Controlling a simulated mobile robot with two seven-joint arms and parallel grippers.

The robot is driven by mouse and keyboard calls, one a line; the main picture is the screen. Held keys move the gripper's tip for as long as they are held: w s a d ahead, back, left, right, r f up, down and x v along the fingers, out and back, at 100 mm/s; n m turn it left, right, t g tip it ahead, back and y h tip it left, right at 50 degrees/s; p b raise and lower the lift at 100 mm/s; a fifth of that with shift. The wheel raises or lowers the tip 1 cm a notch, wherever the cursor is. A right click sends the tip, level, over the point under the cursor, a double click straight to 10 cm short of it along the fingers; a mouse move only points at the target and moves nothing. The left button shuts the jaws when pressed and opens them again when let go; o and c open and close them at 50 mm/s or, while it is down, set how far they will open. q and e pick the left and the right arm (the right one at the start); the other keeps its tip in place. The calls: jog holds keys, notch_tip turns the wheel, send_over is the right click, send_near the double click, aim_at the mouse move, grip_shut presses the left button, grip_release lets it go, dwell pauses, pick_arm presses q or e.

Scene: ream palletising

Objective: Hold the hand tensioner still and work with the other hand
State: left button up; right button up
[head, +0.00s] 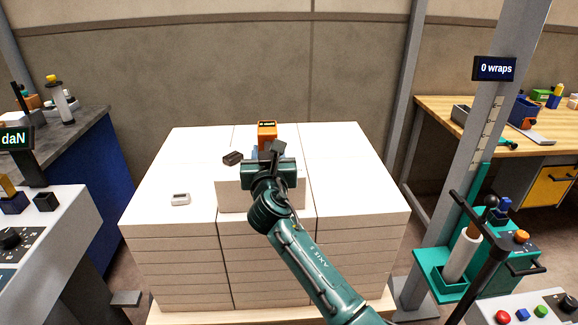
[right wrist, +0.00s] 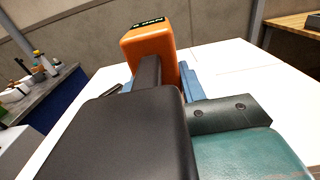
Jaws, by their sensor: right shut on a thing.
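The hand tensioner (head: 267,129) stands on top of the white ream stack, near its back middle. It has an orange head with a small dark display and a blue part below. In the right wrist view the orange head (right wrist: 150,48) and blue part (right wrist: 190,82) rise beyond my fingers. My right gripper (head: 266,158) is shut on the tensioner; the grip itself is largely hidden behind the gripper and its dark fingers. A dark buckle-like piece (head: 232,158) lies left of the gripper. A small pale device (head: 180,199) lies further front left. My left gripper is not in view.
The ream stack (head: 170,245) rests on a pallet, with a raised white block (head: 229,197) under my right wrist. A post with a "0 wraps" display (head: 494,69) stands right. A "daN" display (head: 16,139) stands left. The stack's right top is clear.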

jog(key=o, duration=1.2)
jog(key=shift+c, duration=0.2)
